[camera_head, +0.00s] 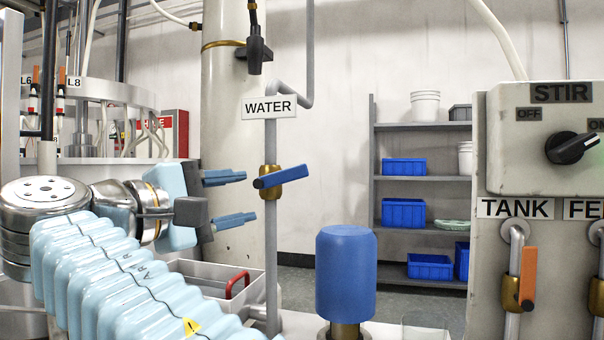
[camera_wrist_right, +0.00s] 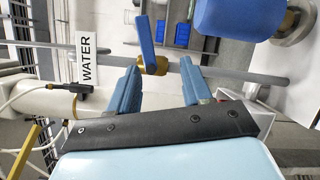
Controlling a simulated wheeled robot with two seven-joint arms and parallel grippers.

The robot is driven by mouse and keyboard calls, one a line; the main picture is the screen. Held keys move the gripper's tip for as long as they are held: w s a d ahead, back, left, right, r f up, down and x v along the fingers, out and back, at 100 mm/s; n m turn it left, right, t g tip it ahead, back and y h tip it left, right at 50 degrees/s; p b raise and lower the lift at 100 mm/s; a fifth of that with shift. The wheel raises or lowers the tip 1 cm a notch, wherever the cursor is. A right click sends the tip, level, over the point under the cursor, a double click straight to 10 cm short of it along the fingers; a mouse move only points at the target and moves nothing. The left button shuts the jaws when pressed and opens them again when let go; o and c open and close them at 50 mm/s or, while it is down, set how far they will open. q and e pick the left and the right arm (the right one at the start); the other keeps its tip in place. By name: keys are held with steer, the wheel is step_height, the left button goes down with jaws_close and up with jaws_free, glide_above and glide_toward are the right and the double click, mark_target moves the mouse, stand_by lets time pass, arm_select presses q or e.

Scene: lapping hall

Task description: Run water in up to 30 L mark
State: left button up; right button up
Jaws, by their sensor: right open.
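The water valve (camera_head: 270,180) is a brass body on a vertical grey pipe beneath a WATER sign (camera_head: 269,107). Its blue lever (camera_head: 281,176) lies across the pipe, its right end slightly raised. My right gripper (camera_head: 243,198) is open and empty, left of the valve, its blue fingers pointing toward the pipe. In the right wrist view my right gripper (camera_wrist_right: 159,66) has its fingertips on either side of the brass body (camera_wrist_right: 154,66), and the blue lever (camera_wrist_right: 146,42) extends beyond them. I cannot tell whether they touch. No 30 L mark or running water shows. My left gripper is not in view.
A blue cylinder (camera_head: 346,275) stands right of the pipe. A white tray (camera_head: 258,288) with a red handle inside lies below the gripper. The STIR panel (camera_head: 509,150) and the orange TANK lever (camera_head: 528,272) are at right. Shelves (camera_head: 425,179) stand behind.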

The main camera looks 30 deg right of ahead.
mark_target(287, 176)
steer(key=shift+h, duration=0.5)
steer(key=x, duration=0.4)
steer(key=r+p+x, duration=0.1)
steer(key=x, duration=0.8)
steer(key=shift+s+r, duration=0.3)
steer(key=shift+s, duration=0.1)
steer(key=shift+c, duration=0.3)
jaws_close()
